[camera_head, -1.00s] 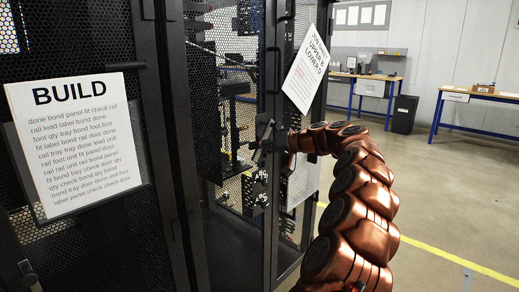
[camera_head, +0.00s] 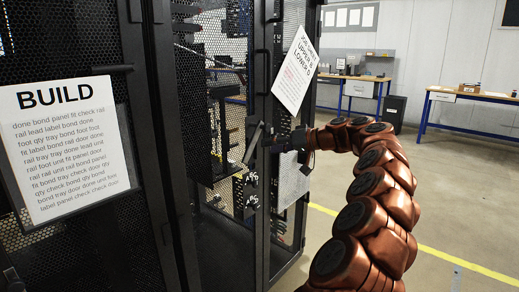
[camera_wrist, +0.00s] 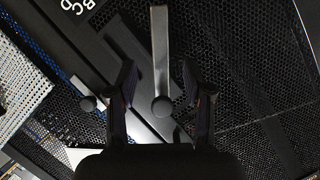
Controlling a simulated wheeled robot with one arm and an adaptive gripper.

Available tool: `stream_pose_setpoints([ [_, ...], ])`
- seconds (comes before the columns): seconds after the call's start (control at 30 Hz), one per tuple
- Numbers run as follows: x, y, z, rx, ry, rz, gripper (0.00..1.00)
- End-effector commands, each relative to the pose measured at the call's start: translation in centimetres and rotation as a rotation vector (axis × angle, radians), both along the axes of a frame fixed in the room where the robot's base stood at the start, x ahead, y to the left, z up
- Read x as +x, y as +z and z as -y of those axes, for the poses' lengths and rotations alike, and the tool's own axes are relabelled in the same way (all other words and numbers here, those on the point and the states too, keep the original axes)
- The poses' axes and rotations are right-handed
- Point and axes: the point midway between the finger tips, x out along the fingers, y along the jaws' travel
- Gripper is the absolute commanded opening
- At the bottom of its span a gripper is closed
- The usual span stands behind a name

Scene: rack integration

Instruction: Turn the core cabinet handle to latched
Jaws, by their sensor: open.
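The cabinet handle (camera_wrist: 160,50) is a grey bar in the wrist view. It points up the picture from a round pivot (camera_wrist: 162,106). My gripper (camera_wrist: 158,80) is open, with one dark finger on each side of the bar. Gaps show between the fingers and the bar, so I see no contact. In the head view my gripper (camera_head: 270,143) is at the black door frame of the mesh cabinet (camera_head: 262,215), beside a tilted grey bar that looks like the handle (camera_head: 252,145). The fingers are too small and dark there to make out.
A sheet reading BUILD (camera_head: 68,150) hangs on the nearer cabinet door at left. A tilted paper sign (camera_head: 296,72) hangs above my gripper. Open floor (camera_head: 440,210) with a yellow line lies to the right. Workbenches (camera_head: 475,100) and a black bin (camera_head: 396,112) stand farther back.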

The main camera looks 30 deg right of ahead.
Motion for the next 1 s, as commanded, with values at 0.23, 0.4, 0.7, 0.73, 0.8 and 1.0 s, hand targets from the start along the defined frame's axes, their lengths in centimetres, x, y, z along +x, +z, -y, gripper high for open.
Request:
stream_pose_setpoints([
  [0.23, -2.3, 0.9, 1.3, 0.000, 0.001, 0.000, 0.51],
  [0.4, -2.7, 1.0, 1.6, 0.001, 0.000, -0.001, 0.51],
  [0.7, -2.6, 0.9, 1.7, -0.003, -0.005, -0.006, 0.41],
  [0.73, -2.6, 0.9, 1.8, -0.006, -0.011, -0.012, 0.38],
  [0.8, -2.4, 0.5, 2.2, -0.024, -0.040, -0.033, 0.30],
  [1.0, -1.9, -1.7, 5.9, -0.166, -0.220, -0.149, 0.09],
])
